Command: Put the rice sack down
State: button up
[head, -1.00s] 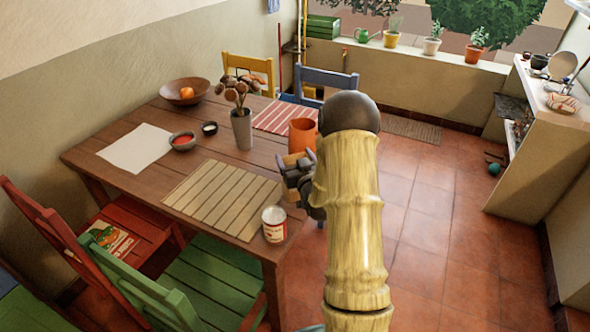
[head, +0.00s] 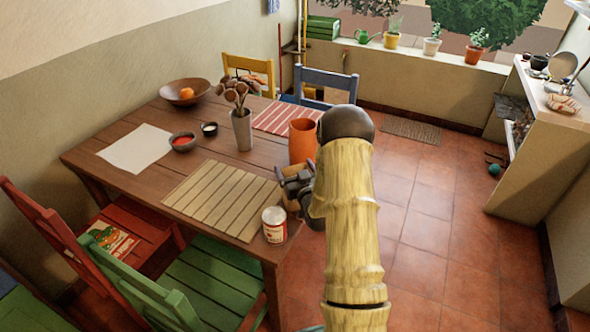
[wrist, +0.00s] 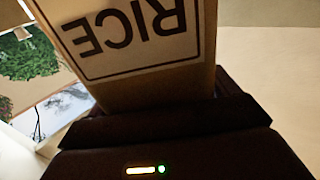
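The rice sack (wrist: 130,40) is a tan block with a white label reading RICE, upside down in the wrist view. My gripper (wrist: 160,112) is shut on it. In the head view my gripper (head: 297,183) is at the right edge of the wooden table, just in front of the orange pitcher. Only small tan parts of the sack (head: 293,204) show there, the rest hidden by my gripper and arm. I cannot tell whether the sack touches the table.
The table (head: 140,187) holds a white-and-red can (head: 274,225), a slatted mat (head: 222,200), the orange pitcher (head: 302,140), a vase (head: 242,130) and bowls. Green (head: 215,285) and red (head: 140,232) chairs stand at the front. Open tiled floor (head: 430,250) lies to the right.

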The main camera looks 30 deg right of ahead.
jog(key=shift+o, duration=0.9)
jog(key=shift+r, duration=0.15)
jog(key=shift+s, duration=0.3)
jog(key=s+a+b, duration=0.1)
jog(key=s, duration=1)
jog(key=shift+s+a+b, duration=0.2)
jog(key=shift+a+b, duration=0.05)
jog(key=shift+b, duration=0.1)
jog(key=shift+w, duration=0.1)
